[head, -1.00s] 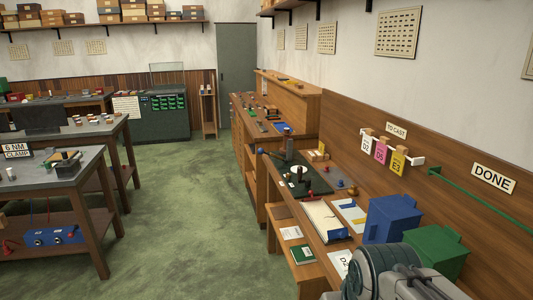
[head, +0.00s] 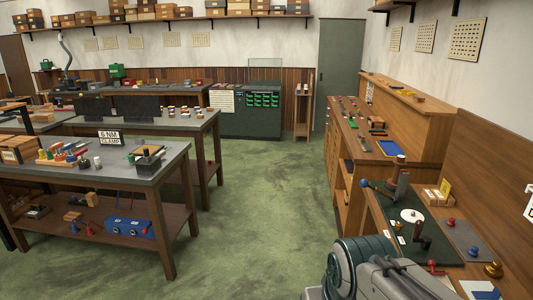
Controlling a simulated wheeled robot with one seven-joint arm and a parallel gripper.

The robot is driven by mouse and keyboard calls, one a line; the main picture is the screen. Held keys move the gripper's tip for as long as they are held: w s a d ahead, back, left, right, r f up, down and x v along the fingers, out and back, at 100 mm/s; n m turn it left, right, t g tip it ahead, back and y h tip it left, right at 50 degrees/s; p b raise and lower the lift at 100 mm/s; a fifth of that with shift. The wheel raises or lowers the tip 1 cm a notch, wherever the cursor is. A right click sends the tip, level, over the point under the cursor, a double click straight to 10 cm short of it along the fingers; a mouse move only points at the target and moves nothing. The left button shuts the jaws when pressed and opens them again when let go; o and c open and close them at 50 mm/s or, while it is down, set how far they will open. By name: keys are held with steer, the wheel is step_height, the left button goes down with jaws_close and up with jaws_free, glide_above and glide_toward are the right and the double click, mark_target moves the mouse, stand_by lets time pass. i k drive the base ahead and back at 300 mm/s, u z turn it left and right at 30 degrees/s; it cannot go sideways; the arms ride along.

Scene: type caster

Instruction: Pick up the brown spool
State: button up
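I cannot make out a brown spool for certain. A small brown-gold, knob-like piece (head: 493,269) stands at the right end of the right-hand bench; I cannot tell if it is a spool. Several small round pieces (head: 184,112) in white and brownish tones stand on the middle table, too small to identify. Several coloured pieces (head: 62,153) sit on the near left table. My arm's rounded link fills the bottom right and hides part of the bench front. My gripper is not in view.
The near left table (head: 130,178) has a lower shelf with a blue box (head: 130,228). The right-hand bench holds a dark green mat (head: 425,245) with a crank tool. The green floor (head: 260,220) between them is clear. A dark cabinet (head: 255,112) stands at the back.

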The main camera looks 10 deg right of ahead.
mark_target(392, 182)
steer(key=u, duration=0.05)
steer(key=i, duration=1.6)
steer(key=z, duration=0.9)
steer(key=i, duration=1.6)
steer(key=z, duration=0.85)
